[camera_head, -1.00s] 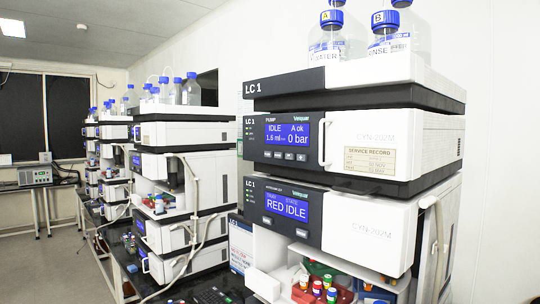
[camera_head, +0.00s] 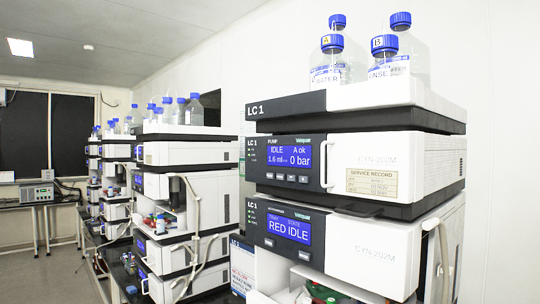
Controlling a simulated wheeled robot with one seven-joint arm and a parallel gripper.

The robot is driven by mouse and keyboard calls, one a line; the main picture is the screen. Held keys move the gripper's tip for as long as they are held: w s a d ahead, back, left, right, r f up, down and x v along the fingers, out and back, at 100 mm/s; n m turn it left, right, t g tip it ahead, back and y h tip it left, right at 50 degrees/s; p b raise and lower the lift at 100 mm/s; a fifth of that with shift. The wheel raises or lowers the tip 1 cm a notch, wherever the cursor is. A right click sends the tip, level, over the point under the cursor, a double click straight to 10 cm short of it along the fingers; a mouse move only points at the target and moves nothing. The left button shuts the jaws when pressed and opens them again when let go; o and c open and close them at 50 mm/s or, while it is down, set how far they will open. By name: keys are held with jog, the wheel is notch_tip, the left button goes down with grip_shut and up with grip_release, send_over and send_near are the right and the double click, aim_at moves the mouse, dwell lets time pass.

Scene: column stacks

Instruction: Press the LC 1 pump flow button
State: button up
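The LC 1 stack stands at the right in the head view. Its pump module (camera_head: 408,163) has a dark front panel with a blue screen (camera_head: 290,153) reading IDLE, A ok, 1.6 ml and 0 bar. A row of small buttons (camera_head: 291,178) lies under that screen; their labels are too small to read, so I cannot tell which is flow. My gripper is not in view.
Blue-capped bottles (camera_head: 332,62) stand on top of the LC 1 stack. A vertical handle (camera_head: 324,164) sticks out right of the pump screen. More similar stacks (camera_head: 185,165) line the bench to the left. Open floor (camera_head: 40,275) shows at the lower left.

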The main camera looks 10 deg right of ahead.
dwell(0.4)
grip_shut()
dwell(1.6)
